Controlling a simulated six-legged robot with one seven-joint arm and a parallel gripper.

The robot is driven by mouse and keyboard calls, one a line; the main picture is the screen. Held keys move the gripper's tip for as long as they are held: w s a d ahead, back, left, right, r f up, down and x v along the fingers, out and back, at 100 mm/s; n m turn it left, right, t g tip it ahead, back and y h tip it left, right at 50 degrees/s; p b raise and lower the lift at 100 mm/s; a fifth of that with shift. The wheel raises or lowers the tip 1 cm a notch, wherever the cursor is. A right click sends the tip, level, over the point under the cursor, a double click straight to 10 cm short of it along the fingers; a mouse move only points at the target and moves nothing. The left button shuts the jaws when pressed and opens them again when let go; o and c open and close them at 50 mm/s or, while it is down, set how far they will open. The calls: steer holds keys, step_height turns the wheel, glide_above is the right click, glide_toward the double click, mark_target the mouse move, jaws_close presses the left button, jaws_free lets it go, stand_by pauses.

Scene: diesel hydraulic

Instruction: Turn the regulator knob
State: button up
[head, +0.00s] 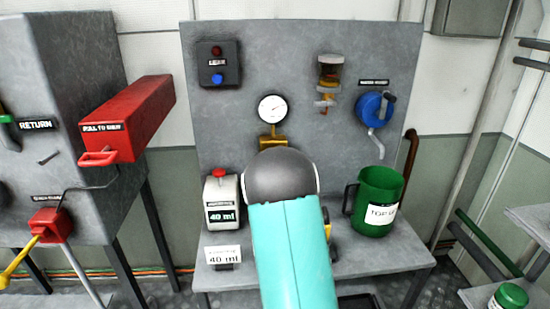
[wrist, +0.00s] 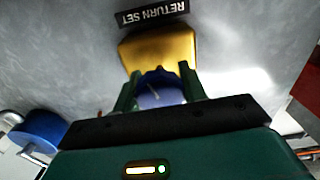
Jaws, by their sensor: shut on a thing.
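The regulator shows in the wrist view as a yellow body (wrist: 158,50) with a blue knob (wrist: 160,97) on its front. In the head view, a brass fitting (head: 271,143) sits under a round white gauge (head: 272,108) on the grey panel. My arm hides the knob and gripper there. The knob's turn angle cannot be read.
A red box (head: 130,115) juts out at left. A blue reel-like device with a crank (head: 371,107) is on the panel at right. A white 40 ml container (head: 222,203) and a green jug (head: 378,197) stand on the shelf either side of my arm.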

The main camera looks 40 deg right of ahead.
steer(key=shift+f+n, duration=0.1)
steer(key=shift+n, duration=0.5)
steer(key=o, duration=1)
steer(key=shift+s, duration=0.1)
steer(key=v, duration=1.3)
steer(key=shift+s+a, duration=0.25)
steer(key=shift+a, duration=0.1)
steer(key=shift+a, duration=0.1)
